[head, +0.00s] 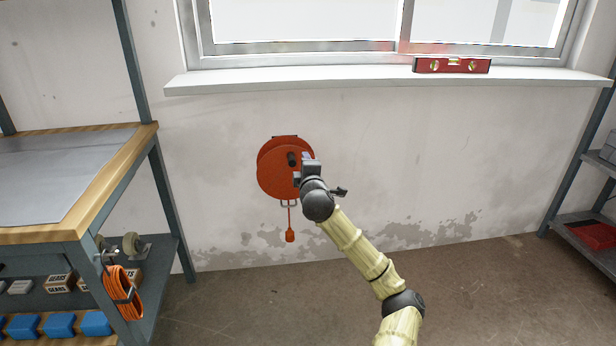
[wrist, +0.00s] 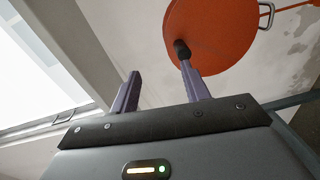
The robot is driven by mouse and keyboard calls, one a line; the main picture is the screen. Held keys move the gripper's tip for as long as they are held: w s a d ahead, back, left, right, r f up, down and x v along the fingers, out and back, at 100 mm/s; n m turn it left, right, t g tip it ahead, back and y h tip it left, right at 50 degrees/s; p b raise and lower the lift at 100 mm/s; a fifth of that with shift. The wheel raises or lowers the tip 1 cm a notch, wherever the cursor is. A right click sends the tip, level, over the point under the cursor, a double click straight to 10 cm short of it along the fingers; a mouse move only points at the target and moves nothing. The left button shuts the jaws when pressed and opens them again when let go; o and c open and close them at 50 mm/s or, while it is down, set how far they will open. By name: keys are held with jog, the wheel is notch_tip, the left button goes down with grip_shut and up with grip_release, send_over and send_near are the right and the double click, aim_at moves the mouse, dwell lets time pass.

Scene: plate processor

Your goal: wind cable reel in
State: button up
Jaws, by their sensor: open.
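The orange cable reel (head: 272,182) is mounted on the wall below the window. Its black crank handle (head: 291,158) sticks out from the upper part of its face. A short orange cable with an orange end piece (head: 290,236) hangs below the reel. My gripper (head: 301,167) is in front of the reel's right side and hides part of it. In the wrist view my gripper (wrist: 157,78) is open, its two purple fingers apart and empty. The handle (wrist: 182,49) shows at the tip of the right finger; I cannot tell if they touch. The reel's orange face (wrist: 222,35) lies behind it.
A white windowsill (head: 330,82) with a red spirit level (head: 452,66) runs above the reel. A workbench (head: 90,185) stands at the left, with a coiled orange cable (head: 122,293) hanging on it. Shelving (head: 570,165) stands at the right. The floor between is clear.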

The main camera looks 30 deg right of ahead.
jog(key=shift+v, duration=2.5)
jog(key=shift+p, duration=0.45)
jog(key=shift+f, duration=0.25)
